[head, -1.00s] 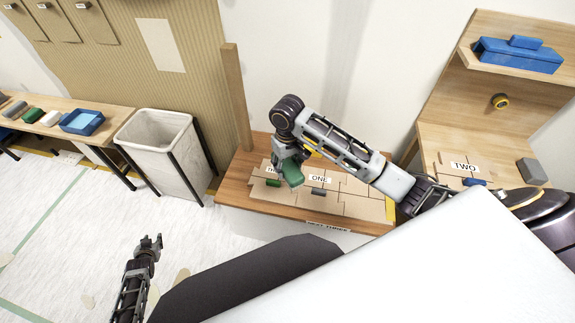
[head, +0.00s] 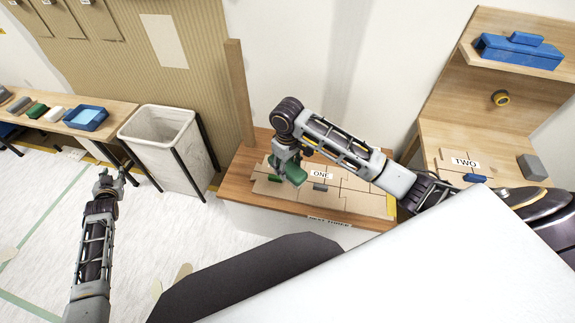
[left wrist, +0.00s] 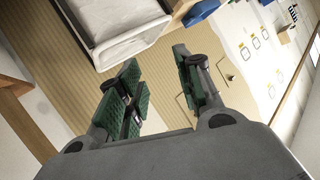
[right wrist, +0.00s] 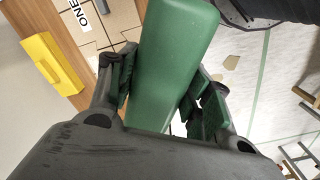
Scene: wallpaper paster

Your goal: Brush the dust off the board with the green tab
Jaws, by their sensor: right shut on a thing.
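My right gripper (head: 286,160) is shut on a green block-like tool (head: 296,173), which also fills the middle of the right wrist view (right wrist: 175,60). The tool is low over the boards on the wooden bench, near the label "ONE"; I cannot tell whether it touches them. A green tab (head: 274,179) shows at the left board, just left of the tool. A grey tab (head: 319,187) lies on the board right of it. Dust is too small to make out. My left gripper (head: 108,178) is open and empty, left of the bin; its spread fingers show in the left wrist view (left wrist: 160,95).
A white bin (head: 165,135) stands left of the bench (head: 240,190), whose upright post (head: 240,95) rises at the back. A side table holds a blue tray (head: 86,118) and several blocks. A yellow piece (right wrist: 53,63) is at the bench's right end. Another station (head: 500,140) is at right.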

